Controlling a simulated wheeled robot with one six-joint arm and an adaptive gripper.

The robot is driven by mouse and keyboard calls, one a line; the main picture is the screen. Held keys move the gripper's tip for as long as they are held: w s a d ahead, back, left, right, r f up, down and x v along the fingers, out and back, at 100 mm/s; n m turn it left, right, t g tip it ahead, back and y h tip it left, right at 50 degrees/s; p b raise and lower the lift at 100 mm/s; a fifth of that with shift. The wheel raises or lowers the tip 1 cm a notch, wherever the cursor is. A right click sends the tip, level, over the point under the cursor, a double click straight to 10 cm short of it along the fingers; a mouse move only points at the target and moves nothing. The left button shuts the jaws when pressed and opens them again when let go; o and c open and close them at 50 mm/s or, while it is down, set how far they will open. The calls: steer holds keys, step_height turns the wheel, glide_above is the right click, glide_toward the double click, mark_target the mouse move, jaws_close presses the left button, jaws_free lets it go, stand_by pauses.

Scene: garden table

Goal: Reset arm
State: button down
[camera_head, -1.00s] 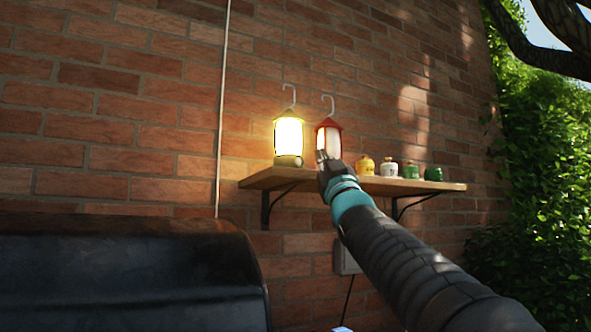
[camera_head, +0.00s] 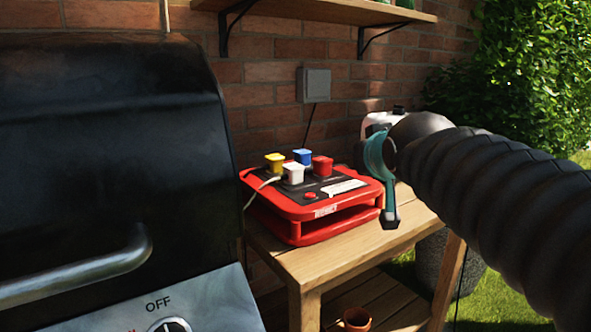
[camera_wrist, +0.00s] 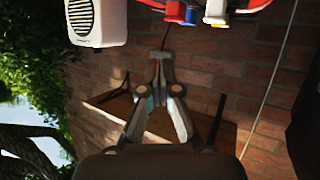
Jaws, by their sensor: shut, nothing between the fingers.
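My gripper (camera_wrist: 158,68) shows in the middle of the wrist view, its two fingers together and nothing between them. That view is upside down, with the brick wall and the shelf beyond the fingers. In the head view my arm comes in from the right, bent, with its teal-ringed end above the right side of the wooden table (camera_head: 345,262). The arm partly hides a white box-like device (camera_head: 376,122), which shows a dark grille in the wrist view (camera_wrist: 97,20).
A red power station (camera_head: 300,232) with several coloured plugs sits on the table, left of my arm. A black grill (camera_head: 110,150) fills the left. A wall shelf (camera_head: 300,10) is above, and a grey box (camera_head: 315,84) is on the wall. A small pot (camera_head: 357,319) is below.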

steer(key=s+d+f+m+g, duration=0.1)
steer(key=s+d+f+g, duration=0.2)
steer(key=s+f, duration=1.9)
step_height(320, 180, down, 4)
steer(key=g, duration=0.5)
steer(key=shift+d+r+m+h, duration=0.2)
steer(key=shift+d+m+h, duration=0.15)
steer(key=shift+m+h, duration=0.05)
steer(key=shift+s, duration=0.1)
